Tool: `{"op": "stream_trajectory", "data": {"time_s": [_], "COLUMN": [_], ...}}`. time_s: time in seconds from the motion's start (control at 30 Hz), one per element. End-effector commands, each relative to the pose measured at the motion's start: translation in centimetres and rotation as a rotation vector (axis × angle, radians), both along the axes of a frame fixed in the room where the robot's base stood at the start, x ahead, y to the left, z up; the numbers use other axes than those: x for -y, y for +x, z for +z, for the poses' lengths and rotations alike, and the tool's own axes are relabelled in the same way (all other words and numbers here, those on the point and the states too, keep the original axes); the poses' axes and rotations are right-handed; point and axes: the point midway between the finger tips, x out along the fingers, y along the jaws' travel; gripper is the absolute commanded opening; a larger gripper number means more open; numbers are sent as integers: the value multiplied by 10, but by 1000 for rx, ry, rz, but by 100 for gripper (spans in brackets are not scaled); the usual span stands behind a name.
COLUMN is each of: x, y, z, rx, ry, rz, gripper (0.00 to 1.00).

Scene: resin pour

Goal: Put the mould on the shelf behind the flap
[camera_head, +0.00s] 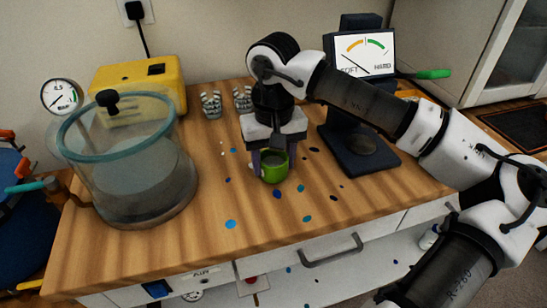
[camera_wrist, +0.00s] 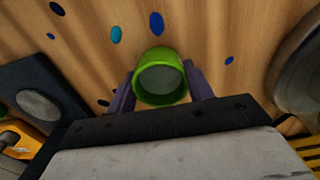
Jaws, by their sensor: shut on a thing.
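The mould is a small green cup (camera_head: 273,168) with greyish content, low over the wooden bench top in the head view. In the wrist view the green mould (camera_wrist: 160,77) sits between the two purple fingers. My gripper (camera_head: 271,160) points down and is shut on the mould from both sides. The mould looks upright; I cannot tell whether its base touches the bench. No flap or shelf behind one can be made out for certain; a cabinet with a glazed door (camera_head: 510,50) stands at the upper right.
A clear vacuum chamber (camera_head: 135,175) with a gauge (camera_head: 62,97) and a yellow pump (camera_head: 140,75) stand at left. A dark tester with a SOFT–HARD dial (camera_head: 364,55) stands right of my gripper. Blue spots dot the bench. A drawer handle (camera_head: 331,252) is at the front.

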Motion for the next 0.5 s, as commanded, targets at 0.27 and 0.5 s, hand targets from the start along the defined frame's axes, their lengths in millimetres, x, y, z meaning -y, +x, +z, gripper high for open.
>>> {"op": "stream_trajectory", "data": {"time_s": [0.27, 0.5], "x": [0, 0], "y": [0, 0], "z": [-4, -2], "rx": [0, 0], "ry": [0, 0], "rz": [0, 0], "gripper": [53, 73]}}
